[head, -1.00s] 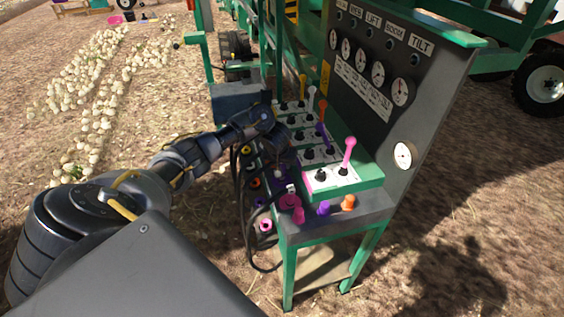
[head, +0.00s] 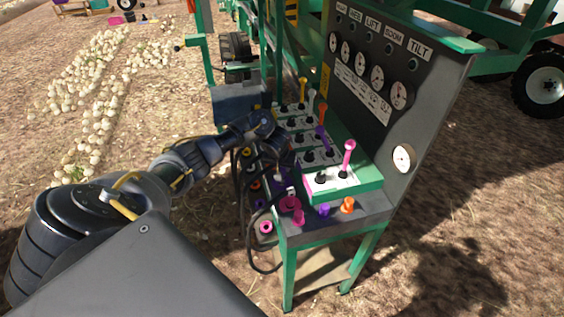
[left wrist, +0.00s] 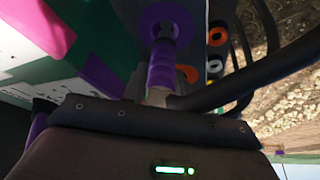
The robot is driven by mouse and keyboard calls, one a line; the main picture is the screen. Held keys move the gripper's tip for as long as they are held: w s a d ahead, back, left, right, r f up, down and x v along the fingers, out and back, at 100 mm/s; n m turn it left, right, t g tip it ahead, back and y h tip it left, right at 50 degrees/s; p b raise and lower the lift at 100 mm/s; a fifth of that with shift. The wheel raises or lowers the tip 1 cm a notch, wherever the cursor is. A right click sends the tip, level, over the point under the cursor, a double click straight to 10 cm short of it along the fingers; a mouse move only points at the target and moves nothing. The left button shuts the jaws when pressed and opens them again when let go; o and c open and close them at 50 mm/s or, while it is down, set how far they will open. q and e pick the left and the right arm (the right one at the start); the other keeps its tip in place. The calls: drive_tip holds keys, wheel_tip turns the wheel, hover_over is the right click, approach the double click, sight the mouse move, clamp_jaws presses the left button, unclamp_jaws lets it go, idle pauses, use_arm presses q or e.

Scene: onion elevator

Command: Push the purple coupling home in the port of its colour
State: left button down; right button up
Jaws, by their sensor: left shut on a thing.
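My left gripper (head: 284,168) is at the near left side of the console, partly hidden by its own wrist in the head view. In the left wrist view it is shut on the purple coupling (left wrist: 160,72), a ribbed purple sleeve with a dark nose. The nose points at the purple ring port (left wrist: 181,17) and overlaps its centre. A stretch of purple sleeve stays visible outside the ring, and I cannot tell how deep the nose sits. My right gripper is not in view.
An orange port (left wrist: 217,36) is beside the purple one.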

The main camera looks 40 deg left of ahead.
use_arm(q)
drive_tip(key=shift+f, duration=1.05)
idle(1.1)
drive_tip(key=shift+p, duration=0.35)
drive_tip(key=shift+f+p, duration=0.7)
drive_tip(key=shift+p, duration=0.4)
idle(3.7)
idle(0.4)
drive_tip(key=c, duration=1)
unclamp_jaws()
